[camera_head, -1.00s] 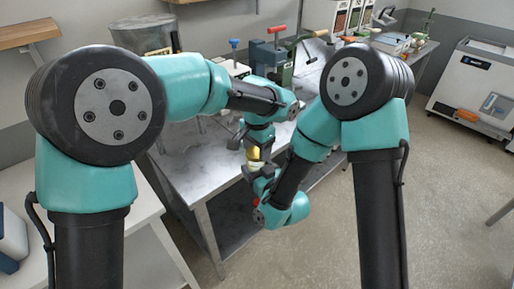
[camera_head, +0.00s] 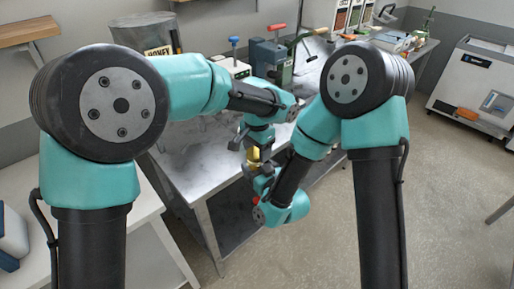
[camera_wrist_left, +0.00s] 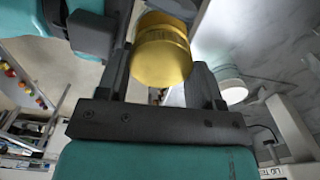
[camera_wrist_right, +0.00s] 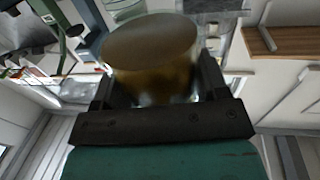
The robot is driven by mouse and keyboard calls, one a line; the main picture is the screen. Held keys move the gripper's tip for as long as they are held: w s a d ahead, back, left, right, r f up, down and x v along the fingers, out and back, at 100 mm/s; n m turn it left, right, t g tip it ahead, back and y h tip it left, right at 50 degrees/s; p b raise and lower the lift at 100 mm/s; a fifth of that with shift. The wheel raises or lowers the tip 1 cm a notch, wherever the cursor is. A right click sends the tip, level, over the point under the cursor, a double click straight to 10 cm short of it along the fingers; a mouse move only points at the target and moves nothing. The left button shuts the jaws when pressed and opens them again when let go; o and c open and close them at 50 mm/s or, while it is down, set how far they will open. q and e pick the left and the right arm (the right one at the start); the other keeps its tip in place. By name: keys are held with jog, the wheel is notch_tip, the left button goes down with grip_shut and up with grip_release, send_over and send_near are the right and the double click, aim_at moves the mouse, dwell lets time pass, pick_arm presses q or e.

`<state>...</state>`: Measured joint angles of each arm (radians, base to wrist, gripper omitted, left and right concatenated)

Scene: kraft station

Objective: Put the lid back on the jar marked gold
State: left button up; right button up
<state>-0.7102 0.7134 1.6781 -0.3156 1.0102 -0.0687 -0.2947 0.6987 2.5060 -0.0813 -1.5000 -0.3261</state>
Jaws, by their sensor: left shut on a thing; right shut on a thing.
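My left gripper (camera_head: 256,143) is shut on a gold round lid (camera_wrist_left: 161,62), which sits between its fingers in the left wrist view. My right gripper (camera_head: 262,172) is just below it, shut on a jar (camera_wrist_right: 150,80) with an amber-brown body. In the head view a small yellow patch (camera_head: 253,155) shows between the two grippers, above the floor near the table's front edge. Lid and jar are close together there; I cannot tell whether they touch. The jar's marking is not readable.
A metal table (camera_head: 190,165) lies behind the grippers. A bucket labelled HONEY (camera_head: 158,48) stands at the back left. A white round thing (camera_wrist_left: 232,85) shows beside the left gripper.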

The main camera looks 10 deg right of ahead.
pick_arm(q)
jog(key=shift+f, duration=0.1)
jog(key=m, duration=0.3)
jog(key=shift+s, duration=0.1)
jog(key=m, duration=0.8)
jog(key=shift+s, duration=0.1)
jog(key=m, duration=1)
jog(key=shift+s+a+m, duration=0.1)
jog(key=shift+m, duration=0.2)
jog(key=m, duration=0.4)
jog(key=shift+a, duration=0.1)
jog(key=m, duration=0.3)
jog(key=shift+m, duration=0.4)
